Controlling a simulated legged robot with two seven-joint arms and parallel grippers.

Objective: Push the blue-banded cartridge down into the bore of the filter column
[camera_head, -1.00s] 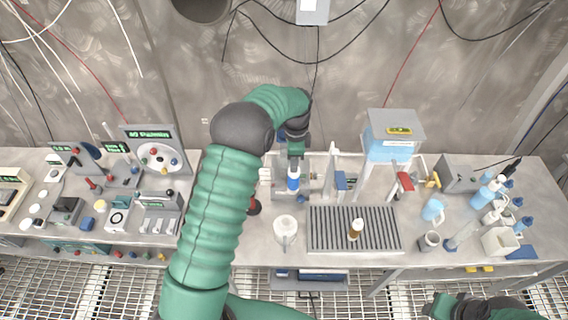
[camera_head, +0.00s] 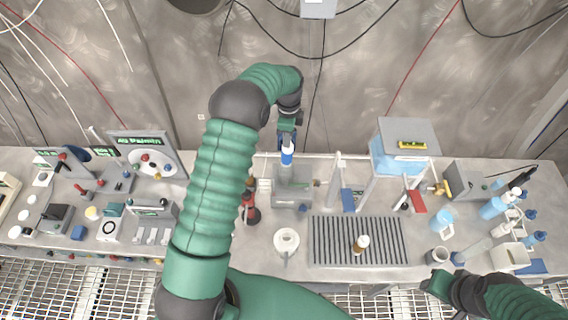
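The blue-banded cartridge (camera_head: 287,155) is white with a blue band and hangs upright below my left gripper (camera_head: 287,138), which is shut on its top end. The filter column (camera_head: 291,185) is a grey block on the bench, just below the cartridge in the picture. The cartridge's lower end is near the column's top; I cannot tell whether it touches or enters the bore, and the bore opening is not clear. My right gripper (camera_head: 436,284) is at the lower right, away from the cartridge; its fingers are too small to read.
A blue tank (camera_head: 397,160) on a stand is to the right. Control panels fill the left bench.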

